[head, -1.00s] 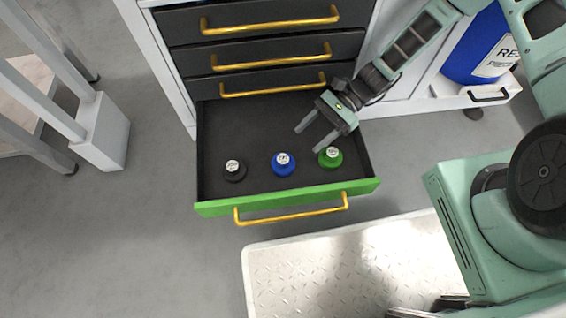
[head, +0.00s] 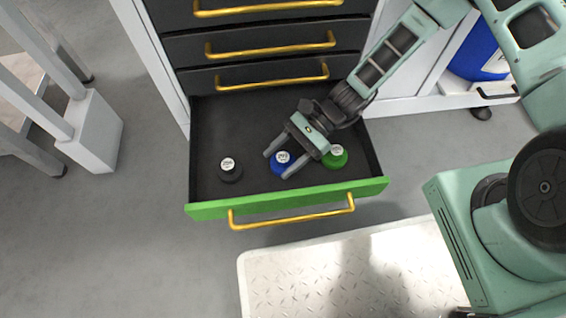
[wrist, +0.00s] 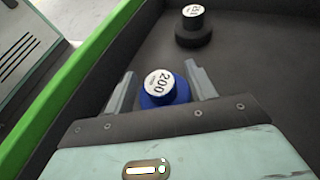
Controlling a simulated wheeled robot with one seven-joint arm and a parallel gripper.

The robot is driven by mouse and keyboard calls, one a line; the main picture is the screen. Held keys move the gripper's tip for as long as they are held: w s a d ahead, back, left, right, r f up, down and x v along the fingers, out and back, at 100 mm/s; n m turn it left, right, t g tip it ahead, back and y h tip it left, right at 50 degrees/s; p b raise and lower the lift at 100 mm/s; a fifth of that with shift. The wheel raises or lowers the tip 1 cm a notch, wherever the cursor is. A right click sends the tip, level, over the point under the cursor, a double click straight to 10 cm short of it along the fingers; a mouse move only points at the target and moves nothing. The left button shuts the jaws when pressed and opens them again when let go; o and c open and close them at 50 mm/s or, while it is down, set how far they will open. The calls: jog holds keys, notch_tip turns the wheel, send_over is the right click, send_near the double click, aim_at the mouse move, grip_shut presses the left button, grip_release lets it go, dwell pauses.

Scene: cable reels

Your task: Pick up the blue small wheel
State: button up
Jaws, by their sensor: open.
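The blue small wheel (head: 281,162) sits on the floor of the open drawer, between the black and green ones. In the wrist view the blue wheel (wrist: 164,90) has a white top label reading 200 and lies between my two fingers. My gripper (head: 275,164) is open, with one finger on each side of the blue wheel. In the wrist view my gripper (wrist: 158,85) shows a gap between each finger and the wheel's upper part. The wheel's lower part is partly hidden by the gripper body.
A black small wheel (head: 230,170) stands left of the blue one, and a green one (head: 335,157) stands close on the right, beside my gripper. The drawer's green front (head: 290,199) has a yellow handle (head: 292,213). The drawer's back left floor is clear.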

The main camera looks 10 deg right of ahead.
jog(key=c, duration=1.1)
jog(key=shift+r, duration=0.1)
